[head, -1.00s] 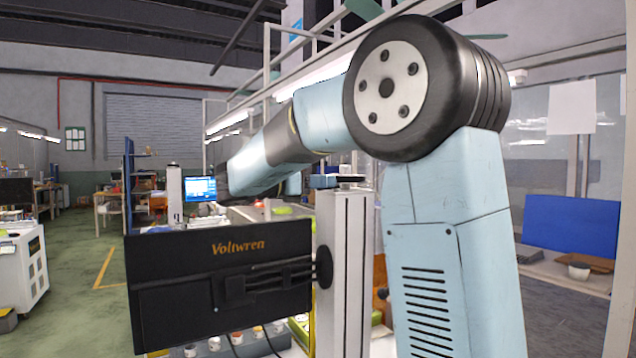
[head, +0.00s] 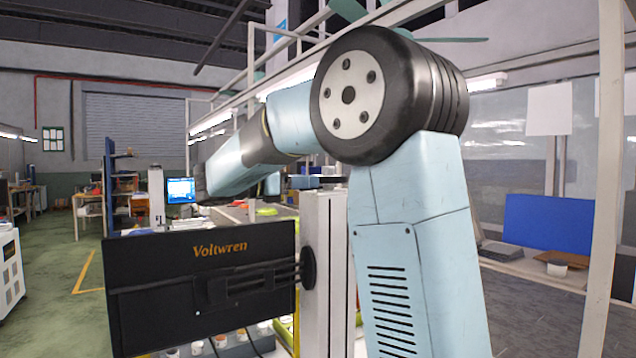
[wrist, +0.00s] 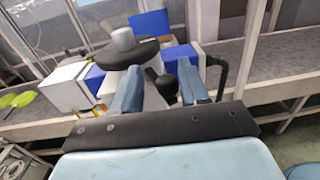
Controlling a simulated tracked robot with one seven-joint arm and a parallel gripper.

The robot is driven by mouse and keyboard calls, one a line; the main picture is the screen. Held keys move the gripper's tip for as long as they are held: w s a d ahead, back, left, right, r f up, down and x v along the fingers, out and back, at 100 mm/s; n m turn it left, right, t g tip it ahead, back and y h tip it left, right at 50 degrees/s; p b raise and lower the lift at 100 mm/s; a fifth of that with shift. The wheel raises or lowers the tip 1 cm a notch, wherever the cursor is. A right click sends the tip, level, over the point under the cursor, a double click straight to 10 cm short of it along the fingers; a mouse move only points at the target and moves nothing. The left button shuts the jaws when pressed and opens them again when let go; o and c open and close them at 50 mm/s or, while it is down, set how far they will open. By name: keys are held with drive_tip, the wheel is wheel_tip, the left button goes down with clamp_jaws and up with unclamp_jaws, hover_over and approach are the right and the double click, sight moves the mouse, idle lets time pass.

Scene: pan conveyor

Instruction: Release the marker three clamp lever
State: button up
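My gripper (wrist: 160,88) shows in the wrist view as two blue fingers standing apart on a black bar. Nothing is visibly clamped between them. A dark round-ended knob (wrist: 156,74) shows in the gap between the fingers; I cannot tell whether it touches either one. A curved black handle (wrist: 219,74) stands just right of the right finger. I cannot tell which of these, if either, is the marker three clamp lever, and no readable marker shows. In the head view my gripper is hidden beyond my arm and a dark screen.
Beyond the fingers are a black disc with a grey cylinder (wrist: 123,39), a white box (wrist: 70,87) and blue boxes (wrist: 180,57) along a grey bench (wrist: 270,62). In the head view the black Voltwren screen (head: 200,290) on a pale post (head: 322,270) blocks the work area.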

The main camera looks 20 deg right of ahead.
drive_tip(key=s+a, duration=0.1)
drive_tip(key=a, duration=1.2)
drive_tip(key=shift+a, duration=0.4)
drive_tip(key=shift+s, duration=0.1)
drive_tip(key=s+d+f+m+y, duration=0.7)
drive_tip(key=s+d+f+y, duration=0.25)
drive_tip(key=s+d, duration=0.45)
drive_tip(key=s+a+f+m+t+y, duration=0.2)
drive_tip(key=s+f+m+y, duration=0.2)
drive_tip(key=s+f+m, duration=0.2)
drive_tip(key=s+a+f+m+t+y, duration=0.1)
drive_tip(key=s+a+f+m+y, duration=0.2)
drive_tip(key=s, duration=0.5)
wheel_tip(320, 180, down, 3)
drive_tip(key=m+y, duration=0.1)
drive_tip(key=m, duration=0.2)
drive_tip(key=shift+a+t, duration=0.25)
drive_tip(key=shift+t, duration=0.15)
drive_tip(key=shift+r+y, duration=0.1)
drive_tip(key=shift+y, duration=0.15)
